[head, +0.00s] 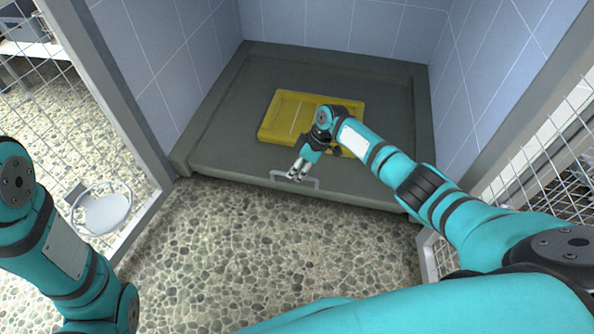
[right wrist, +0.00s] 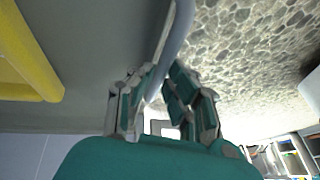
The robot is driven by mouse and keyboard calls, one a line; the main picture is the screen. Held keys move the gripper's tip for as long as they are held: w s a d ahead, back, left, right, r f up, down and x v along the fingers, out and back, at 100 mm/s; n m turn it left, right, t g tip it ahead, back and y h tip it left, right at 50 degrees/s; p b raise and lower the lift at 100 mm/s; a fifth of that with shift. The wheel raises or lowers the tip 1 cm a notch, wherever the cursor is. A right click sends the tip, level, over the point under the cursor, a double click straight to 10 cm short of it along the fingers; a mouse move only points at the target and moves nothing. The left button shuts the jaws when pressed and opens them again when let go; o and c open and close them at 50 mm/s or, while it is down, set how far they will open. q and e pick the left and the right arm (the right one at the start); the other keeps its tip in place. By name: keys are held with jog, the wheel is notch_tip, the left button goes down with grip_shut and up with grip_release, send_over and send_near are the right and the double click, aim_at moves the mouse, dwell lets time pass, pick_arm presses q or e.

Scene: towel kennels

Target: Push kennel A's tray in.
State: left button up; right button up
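The grey tray (head: 235,160) lies on the floor between the tiled kennel walls, with a pale handle (head: 314,184) on its front edge. Its front edge lies near the front ends of the walls. No kennel letter is readable. My right gripper (head: 297,173) is low at the handle. In the right wrist view the grey handle bar (right wrist: 179,40) runs between the fingers of the right gripper (right wrist: 163,78), which look closed on it. My left arm shows at the left, but its gripper is out of view.
A yellow shallow pan (head: 268,130) sits on the tray. Wire mesh panels stand on both sides. A white round bowl in a ring holder (head: 104,212) is at the left mesh. The pebbled floor (head: 220,250) in front is clear.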

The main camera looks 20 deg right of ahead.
jog(key=o, duration=0.4)
jog(key=shift+w+d, duration=0.2)
jog(key=v, duration=1.2)
jog(key=shift+s, duration=0.1)
